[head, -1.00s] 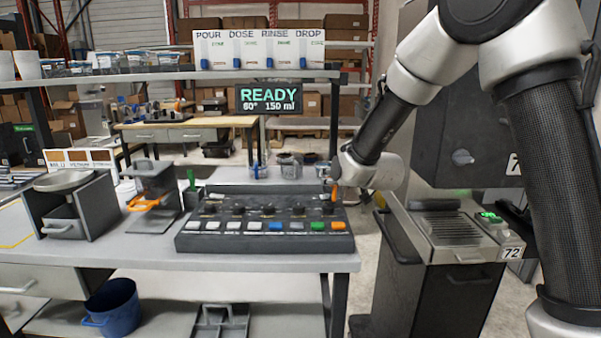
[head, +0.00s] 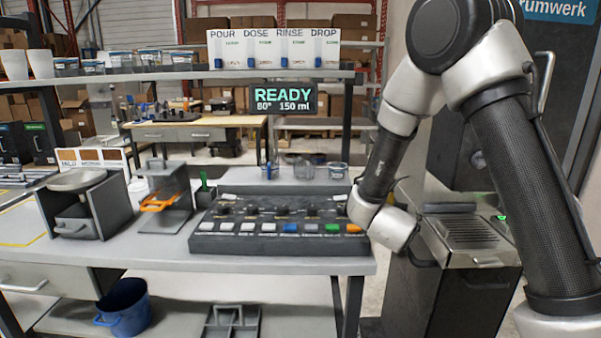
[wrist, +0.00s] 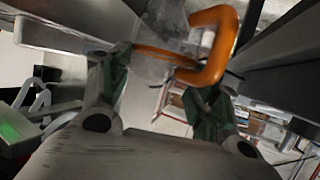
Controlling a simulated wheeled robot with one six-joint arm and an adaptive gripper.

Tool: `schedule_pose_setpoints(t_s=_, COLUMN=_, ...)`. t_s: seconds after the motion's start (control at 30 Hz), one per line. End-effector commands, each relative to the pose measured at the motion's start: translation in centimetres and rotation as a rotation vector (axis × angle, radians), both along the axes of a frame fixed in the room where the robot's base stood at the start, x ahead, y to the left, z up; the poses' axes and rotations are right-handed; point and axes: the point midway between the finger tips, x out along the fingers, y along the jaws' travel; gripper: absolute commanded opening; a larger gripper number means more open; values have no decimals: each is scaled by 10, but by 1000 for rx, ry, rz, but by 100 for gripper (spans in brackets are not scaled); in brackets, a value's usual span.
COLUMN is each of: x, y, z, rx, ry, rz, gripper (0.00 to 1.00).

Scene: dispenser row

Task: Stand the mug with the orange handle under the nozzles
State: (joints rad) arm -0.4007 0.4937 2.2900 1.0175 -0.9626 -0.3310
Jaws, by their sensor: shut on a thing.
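In the wrist view, the mug with the orange handle (wrist: 229,45) is a clear or greyish vessel, tilted in the picture, with a thick C-shaped orange handle and an orange band. My gripper (wrist: 163,75) is shut on it, with green-padded fingers on either side. Part of the body blends into the background. In the head view, my wrist link hides the gripper and the mug, to the right of the control panel. A machine with a grated tray (head: 470,233) stands to the right, partly behind my arm. I cannot clearly make out any nozzles.
A bench carries a button panel (head: 280,240), a dark stand with an orange part (head: 160,203) and a scale-like unit (head: 75,182). Several glass cups stand behind the panel. A READY display (head: 283,97) hangs under the shelf. A blue bucket (head: 123,305) sits below.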

Motion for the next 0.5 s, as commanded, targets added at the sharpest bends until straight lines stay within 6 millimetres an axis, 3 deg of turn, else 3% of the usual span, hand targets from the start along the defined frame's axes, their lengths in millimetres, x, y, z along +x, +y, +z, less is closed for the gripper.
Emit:
schedule_pose_setpoints(t_s=0.3, x=16, y=-8, z=43, rx=3, ry=-5, rz=140, gripper=38)
schedule_pose_setpoints(t_s=0.5, x=17, y=-7, z=46, rx=1, ry=-2, rz=157, gripper=38)
